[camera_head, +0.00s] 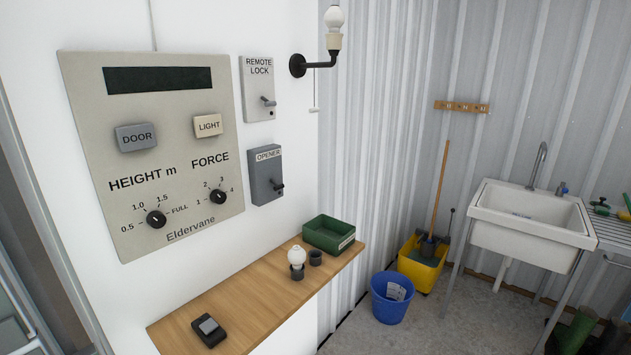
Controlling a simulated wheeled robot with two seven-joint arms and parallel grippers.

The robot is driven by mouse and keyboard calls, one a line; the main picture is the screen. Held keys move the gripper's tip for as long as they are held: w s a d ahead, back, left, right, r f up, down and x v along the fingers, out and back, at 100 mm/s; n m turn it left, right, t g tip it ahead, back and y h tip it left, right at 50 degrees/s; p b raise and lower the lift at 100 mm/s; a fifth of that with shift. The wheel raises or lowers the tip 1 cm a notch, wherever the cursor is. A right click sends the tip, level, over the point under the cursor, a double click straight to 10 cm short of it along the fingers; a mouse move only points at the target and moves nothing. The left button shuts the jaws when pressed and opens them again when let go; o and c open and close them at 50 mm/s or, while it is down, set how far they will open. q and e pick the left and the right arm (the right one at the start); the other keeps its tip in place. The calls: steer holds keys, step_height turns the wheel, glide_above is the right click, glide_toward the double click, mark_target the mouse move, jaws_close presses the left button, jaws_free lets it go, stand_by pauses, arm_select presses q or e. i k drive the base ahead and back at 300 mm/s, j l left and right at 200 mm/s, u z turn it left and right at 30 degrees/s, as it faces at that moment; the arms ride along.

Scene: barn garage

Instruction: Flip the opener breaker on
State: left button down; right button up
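The opener breaker (266,175) is a grey box labelled OPENER on the white wall, right of the large control panel. Its small black lever (277,186) sticks out from the lower right of the box's face. I cannot tell from this view whether the lever's position means on or off. The control panel (160,150) has a dark blank display, DOOR and LIGHT buttons and two black knobs. Neither of my grippers is in view.
A REMOTE LOCK switch (258,88) is above the breaker. A wooden shelf (240,297) below holds a green tray (329,234), a bulb (297,258), a small dark cup (315,258) and a black device (208,330). A wall lamp (333,40) juts out upper right.

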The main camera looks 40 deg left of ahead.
mark_target(277, 187)
steer(key=i+u, duration=0.3)
steer(key=i+l+u, duration=0.3)
steer(key=i, duration=0.15)
steer(key=i+l+u, duration=0.15)
steer(key=i+u, duration=0.15)
steer(key=i+l+u, duration=0.2)
steer(key=u, duration=0.2)
steer(key=i+l+u, duration=0.25)
steer(key=u, duration=0.2)
steer(key=i+l+u, duration=0.15)
steer(key=l+u, duration=0.25)
steer(key=i+l+u, duration=0.1)
steer(key=l+u, duration=0.7)
